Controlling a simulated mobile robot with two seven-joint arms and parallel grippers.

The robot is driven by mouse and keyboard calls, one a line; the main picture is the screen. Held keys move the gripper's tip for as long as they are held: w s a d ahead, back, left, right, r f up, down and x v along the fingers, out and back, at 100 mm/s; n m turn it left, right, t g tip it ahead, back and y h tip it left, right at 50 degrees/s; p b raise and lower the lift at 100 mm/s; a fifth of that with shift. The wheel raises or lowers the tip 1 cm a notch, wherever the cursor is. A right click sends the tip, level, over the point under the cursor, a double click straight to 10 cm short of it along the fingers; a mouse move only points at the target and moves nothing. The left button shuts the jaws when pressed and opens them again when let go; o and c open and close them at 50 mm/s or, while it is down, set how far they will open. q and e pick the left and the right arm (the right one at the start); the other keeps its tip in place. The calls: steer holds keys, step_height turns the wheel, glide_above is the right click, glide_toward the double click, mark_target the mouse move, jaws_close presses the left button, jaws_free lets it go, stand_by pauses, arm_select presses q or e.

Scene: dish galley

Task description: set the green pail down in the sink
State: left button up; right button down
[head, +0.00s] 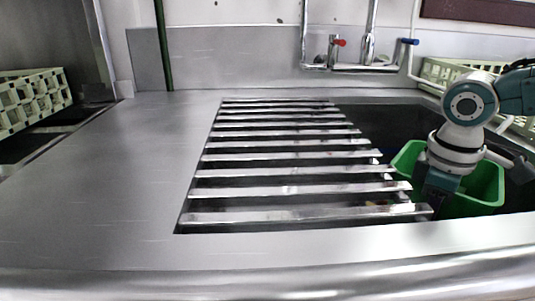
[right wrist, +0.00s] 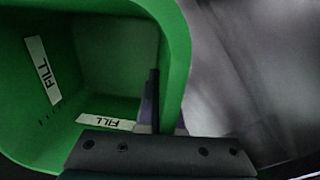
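The green pail (head: 484,190) is in the open right part of the sink (head: 400,122), below the counter level and upright as far as I can tell. Whether its base touches the sink floor is hidden. My right gripper (head: 437,192) reaches down to the pail's near left side. In the right wrist view the pail (right wrist: 110,60) shows its open inside with white "FILL" labels. The right gripper's fingers (right wrist: 165,115) straddle the pail's wall, one inside and one outside, and appear closed on it. My left gripper is not in view.
Metal slats (head: 290,172) cover the left part of the sink. A tap with red and blue handles (head: 368,52) stands at the back. Pale racks stand at far left (head: 32,98) and right (head: 437,72). The left counter (head: 110,190) is clear.

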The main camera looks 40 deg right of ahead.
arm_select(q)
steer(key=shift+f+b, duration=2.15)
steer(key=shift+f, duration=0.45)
arm_select(e)
steer(key=shift+f, duration=5.75)
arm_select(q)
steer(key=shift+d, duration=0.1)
arm_select(e)
steer(key=shift+f, duration=0.2)
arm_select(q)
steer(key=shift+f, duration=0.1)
arm_select(e)
steer(key=c, duration=1.1)
jaws_free()
steer(key=shift+o, duration=0.2)
steer(key=shift+r, duration=0.1)
arm_select(q)
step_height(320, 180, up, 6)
steer(key=p, duration=0.5)
steer(key=shift+p, duration=0.4)
arm_select(e)
step_height(320, 180, up, 12)
steer(key=a, duration=0.1)
steer(key=shift+s+r, duration=0.1)
